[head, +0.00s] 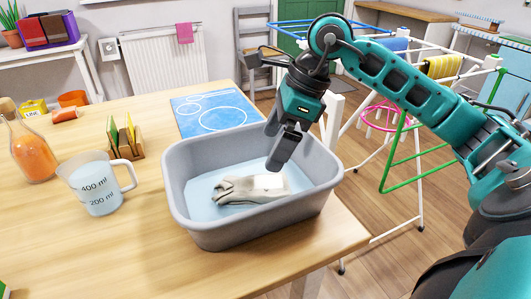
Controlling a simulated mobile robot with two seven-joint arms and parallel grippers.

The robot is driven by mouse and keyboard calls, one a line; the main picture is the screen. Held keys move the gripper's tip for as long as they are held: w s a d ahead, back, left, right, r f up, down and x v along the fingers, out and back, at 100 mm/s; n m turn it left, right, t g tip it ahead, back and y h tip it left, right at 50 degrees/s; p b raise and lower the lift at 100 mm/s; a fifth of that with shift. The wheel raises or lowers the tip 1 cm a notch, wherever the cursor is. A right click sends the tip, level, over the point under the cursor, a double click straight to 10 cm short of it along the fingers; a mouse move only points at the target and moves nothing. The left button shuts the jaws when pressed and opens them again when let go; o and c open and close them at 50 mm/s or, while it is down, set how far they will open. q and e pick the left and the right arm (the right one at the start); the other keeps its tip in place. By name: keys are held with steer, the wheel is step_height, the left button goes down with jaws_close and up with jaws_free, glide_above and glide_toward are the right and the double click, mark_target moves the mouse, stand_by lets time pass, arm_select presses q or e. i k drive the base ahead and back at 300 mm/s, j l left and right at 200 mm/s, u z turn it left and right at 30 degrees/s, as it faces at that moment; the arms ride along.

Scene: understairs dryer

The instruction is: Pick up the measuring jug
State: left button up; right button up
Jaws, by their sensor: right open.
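The measuring jug (97,184) is clear, with 400 ml and 200 ml marks and pale liquid in it. It stands upright on the wooden table at the left, its handle pointing right. My right gripper (280,150) is open and hangs over the grey basin, well to the right of the jug. It points down above the grey cloth in the basin and touches nothing that I can make out. My left gripper is not in view.
The grey basin (252,233) holds water and a grey cloth (235,191). A wooden rack (126,147), an orange bottle (32,150) and a blue mat (205,112) stand or lie around the jug. A drying rack (421,190) stands right.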

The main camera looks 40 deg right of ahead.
mark_target(91, 175)
steer(key=k, duration=1)
